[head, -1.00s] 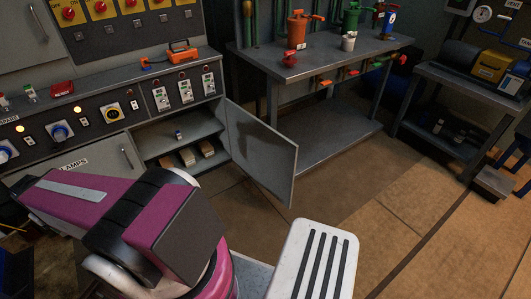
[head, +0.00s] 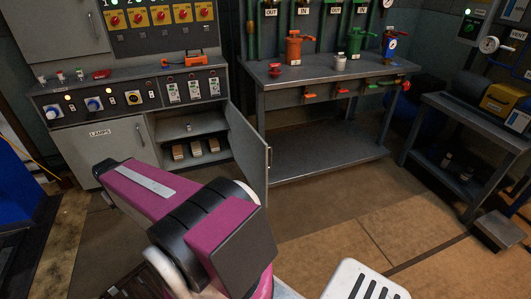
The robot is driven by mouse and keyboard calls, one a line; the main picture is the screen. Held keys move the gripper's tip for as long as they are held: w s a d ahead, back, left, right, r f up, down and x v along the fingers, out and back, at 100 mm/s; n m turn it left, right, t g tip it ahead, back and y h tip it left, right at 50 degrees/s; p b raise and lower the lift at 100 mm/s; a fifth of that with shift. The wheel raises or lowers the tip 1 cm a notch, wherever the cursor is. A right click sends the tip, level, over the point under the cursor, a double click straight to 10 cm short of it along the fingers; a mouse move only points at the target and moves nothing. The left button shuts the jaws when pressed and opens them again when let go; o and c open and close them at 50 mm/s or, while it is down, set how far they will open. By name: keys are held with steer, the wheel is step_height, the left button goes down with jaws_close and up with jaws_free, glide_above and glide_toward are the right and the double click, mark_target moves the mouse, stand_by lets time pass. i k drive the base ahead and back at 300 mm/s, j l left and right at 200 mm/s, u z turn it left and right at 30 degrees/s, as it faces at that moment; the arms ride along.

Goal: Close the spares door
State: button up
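The spares door (head: 248,150) is a grey metal panel, hinged at the right side of the open cabinet compartment (head: 188,127). It stands wide open, swung out toward me, with a small handle near its free edge. Inside the compartment, a small item stands on the upper shelf and several light brown blocks (head: 196,148) lie on the lower one. I cannot make out my gripper's fingers in this view.
The closed LAMPS door (head: 105,150) is left of the opening. A grey workbench (head: 330,80) with pumps and valves stands close to the right of the spares door. A lower bench (head: 460,125) is farther right. The brown floor (head: 340,215) before the door is clear.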

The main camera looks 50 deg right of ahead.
mark_target(251, 151)
steer(key=k+l, duration=0.2)
steer(key=l, duration=0.2)
steer(key=k+l, duration=0.15)
steer(key=l, duration=0.25)
steer(key=k+l, duration=0.2)
steer(key=l, duration=0.15)
steer(key=k+l, duration=0.2)
steer(key=l, duration=0.2)
steer(key=k+l, duration=0.15)
steer(key=l, duration=1.1)
steer(key=i+l+z, duration=0.1)
steer(key=l, duration=0.75)
steer(key=k+u, duration=0.2)
steer(key=k, duration=0.2)
